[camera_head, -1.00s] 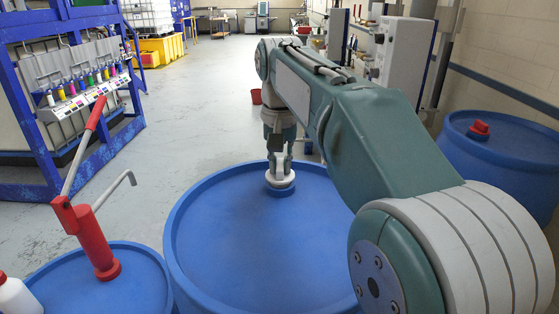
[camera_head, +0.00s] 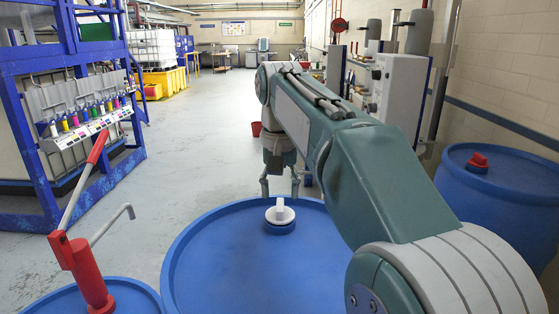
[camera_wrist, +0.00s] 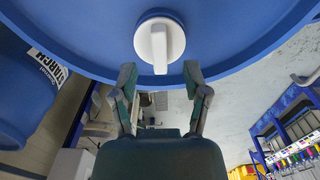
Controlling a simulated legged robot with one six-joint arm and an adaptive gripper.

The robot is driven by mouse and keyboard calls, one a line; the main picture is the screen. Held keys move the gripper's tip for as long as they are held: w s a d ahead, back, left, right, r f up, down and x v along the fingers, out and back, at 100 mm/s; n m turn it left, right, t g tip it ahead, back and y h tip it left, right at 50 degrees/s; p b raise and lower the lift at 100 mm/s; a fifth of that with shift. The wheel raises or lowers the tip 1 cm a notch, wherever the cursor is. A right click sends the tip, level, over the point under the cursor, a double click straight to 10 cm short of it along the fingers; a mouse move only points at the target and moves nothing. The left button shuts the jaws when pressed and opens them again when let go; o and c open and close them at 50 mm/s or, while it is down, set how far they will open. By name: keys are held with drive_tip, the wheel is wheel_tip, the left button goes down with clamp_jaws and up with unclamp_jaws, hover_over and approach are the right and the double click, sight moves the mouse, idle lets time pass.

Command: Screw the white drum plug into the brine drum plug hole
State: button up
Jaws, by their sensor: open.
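The white drum plug (camera_head: 280,213) sits on the raised blue neck of the plug hole, near the far rim of the large blue brine drum (camera_head: 215,262). It looks level, with its grip bar upright; the hole beneath is hidden. In the wrist view the plug (camera_wrist: 159,42) is at top centre, seated over the blue ring. My gripper (camera_head: 280,194) is open and empty, its fingers spread apart just beyond the plug. In the wrist view the fingertips (camera_wrist: 159,73) are near the drum rim, apart from the plug.
A blue drum with a red hand pump (camera_head: 85,268) stands at the front left. A blue drum with a red cap (camera_head: 478,162) stands at right. A blue frame with several coloured dispensers (camera_head: 85,115) is at left.

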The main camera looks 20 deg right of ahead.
sight(279, 206)
wheel_tip(279, 206, up, 9)
drive_tip(key=shift+f, duration=0.15)
idle(0.4)
drive_tip(key=shift+c, duration=0.6)
drive_tip(key=shift+s+a+f, duration=0.1)
drive_tip(key=shift+s+f, duration=0.05)
drive_tip(key=shift+f, duration=0.8)
drive_tip(key=shift+s+a+f, duration=0.1)
drive_tip(key=shift+f, duration=4.95)
clamp_jaws()
